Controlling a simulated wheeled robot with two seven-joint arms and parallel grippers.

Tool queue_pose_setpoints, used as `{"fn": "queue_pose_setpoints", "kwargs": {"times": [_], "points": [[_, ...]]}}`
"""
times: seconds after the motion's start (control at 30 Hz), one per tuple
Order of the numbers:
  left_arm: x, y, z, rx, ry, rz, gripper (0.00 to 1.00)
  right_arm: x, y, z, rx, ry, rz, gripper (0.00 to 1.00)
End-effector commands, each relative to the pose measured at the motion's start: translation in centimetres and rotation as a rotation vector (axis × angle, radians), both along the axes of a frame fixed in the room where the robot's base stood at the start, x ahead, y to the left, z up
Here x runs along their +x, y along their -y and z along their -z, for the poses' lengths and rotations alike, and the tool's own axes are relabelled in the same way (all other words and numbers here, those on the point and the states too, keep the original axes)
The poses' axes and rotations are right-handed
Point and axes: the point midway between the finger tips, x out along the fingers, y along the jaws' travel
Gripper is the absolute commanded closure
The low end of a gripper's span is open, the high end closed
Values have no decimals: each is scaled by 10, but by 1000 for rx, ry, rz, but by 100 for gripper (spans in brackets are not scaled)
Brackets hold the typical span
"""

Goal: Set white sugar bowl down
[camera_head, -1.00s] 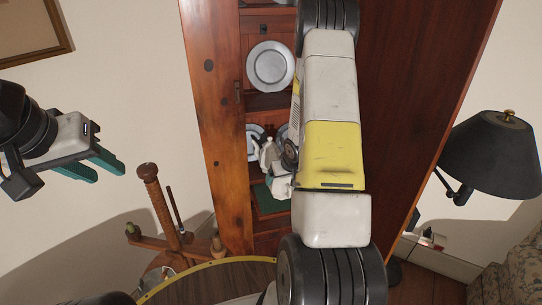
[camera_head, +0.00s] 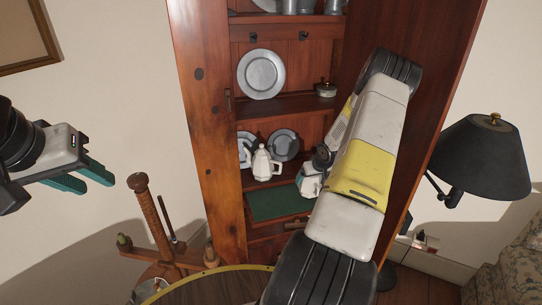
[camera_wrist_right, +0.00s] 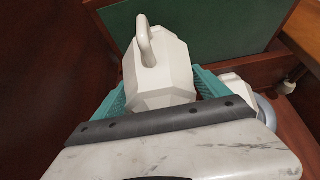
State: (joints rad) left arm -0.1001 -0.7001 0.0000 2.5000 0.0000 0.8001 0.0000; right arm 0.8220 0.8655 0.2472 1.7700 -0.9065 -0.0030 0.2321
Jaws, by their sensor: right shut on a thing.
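The white sugar bowl (camera_wrist_right: 160,68), faceted with a loop handle, sits between the teal fingers of my right gripper (camera_wrist_right: 160,88) in the right wrist view. The gripper is shut on it. In the head view the bowl (camera_head: 309,183) shows partly beside my right arm, at the right end of the green mat (camera_head: 275,203). Whether its base touches anything is hidden. My left gripper (camera_head: 82,179) is open and empty at the far left, away from the cabinet.
A white faceted pot (camera_head: 262,163) stands on the shelf left of the bowl, with pewter plates (camera_head: 284,144) behind. A large plate (camera_head: 261,74) and a lidded pot (camera_head: 326,89) occupy the shelf above. The cabinet's side wall (camera_head: 213,130) bounds the left. Most of the mat is clear.

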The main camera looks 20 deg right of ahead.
Motion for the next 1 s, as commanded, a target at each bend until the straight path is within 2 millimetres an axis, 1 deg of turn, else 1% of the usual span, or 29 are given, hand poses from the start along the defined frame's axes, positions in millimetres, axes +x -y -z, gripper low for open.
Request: {"fn": "queue_pose_setpoints", "kwargs": {"times": [0.03,0.1,0.17,0.3,0.4,0.5,0.73,0.9,1.0], "points": [[0,0,0,0,0,0,64,13,1,-1,0,5,1,75],[0,0,0,0,0,0,64,30,2,-1,1,7,0,75],[0,0,0,0,0,0,64,45,4,-1,2,7,3,75],[0,0,0,0,0,0,64,81,6,0,2,7,3,75],[0,0,0,0,0,0,64,102,8,-1,2,6,3,75],[0,0,0,0,0,0,64,116,9,-1,1,6,2,75],[0,0,0,0,0,0,64,131,10,-1,2,3,2,75],[0,0,0,0,0,0,64,155,11,-1,1,6,3,75],[0,0,0,0,0,0,64,162,13,-1,1,4,3,75]]}}
